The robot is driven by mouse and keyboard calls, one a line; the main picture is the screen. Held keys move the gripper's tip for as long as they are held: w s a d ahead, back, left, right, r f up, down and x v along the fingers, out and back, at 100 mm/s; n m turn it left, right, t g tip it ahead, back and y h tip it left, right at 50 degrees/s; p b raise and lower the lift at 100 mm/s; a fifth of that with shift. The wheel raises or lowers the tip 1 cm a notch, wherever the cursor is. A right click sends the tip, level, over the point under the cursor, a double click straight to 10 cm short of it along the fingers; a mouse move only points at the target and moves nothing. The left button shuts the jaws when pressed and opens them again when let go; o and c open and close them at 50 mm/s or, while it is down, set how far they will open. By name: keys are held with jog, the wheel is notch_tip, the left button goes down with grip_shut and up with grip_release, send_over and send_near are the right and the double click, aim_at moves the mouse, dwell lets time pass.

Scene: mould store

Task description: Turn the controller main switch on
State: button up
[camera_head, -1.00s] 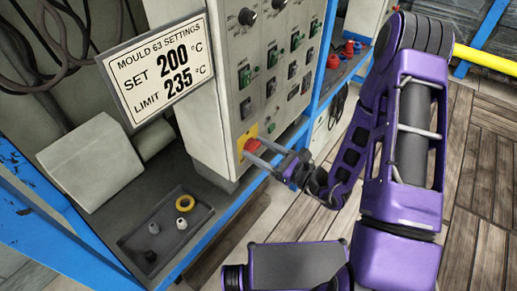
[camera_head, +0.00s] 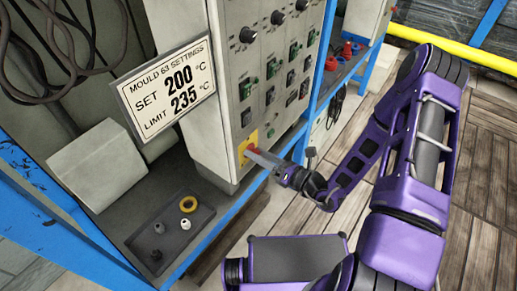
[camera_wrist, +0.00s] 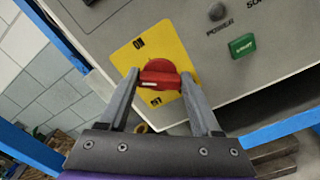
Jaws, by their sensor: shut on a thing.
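The main switch is a red rotary knob (camera_wrist: 160,74) on a yellow plate (camera_wrist: 128,58) at the lower corner of the grey controller panel (camera_head: 213,98). The plate reads "ON" near its top in the wrist view. The red handle bar lies across, roughly level in that view. My gripper (camera_wrist: 160,84) is shut on the bar, one finger at each end. In the head view my gripper (camera_head: 258,157) reaches the knob from the right, and its fingers partly hide the knob and plate.
A sign (camera_head: 165,88) reads set 200 °C, limit 235 °C. Below, a grey tray (camera_head: 193,245) holds a yellow ring and small parts. The wooden floor at right is clear.

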jog(key=m+p, duration=0.3)
jog(key=m, duration=0.2)
jog(key=shift+d+m, duration=0.1)
jog(key=shift+m, duration=0.3)
jog(key=m+p, duration=0.2)
jog(key=m, duration=0.2)
jog(key=shift+f+m, duration=0.15)
jog(key=shift+m, duration=0.25)
jog(key=o, duration=1.4)
jog(key=v, duration=1.7)
jog(key=shift+s+d, duration=0.15)
jog(key=shift+f, duration=0.15)
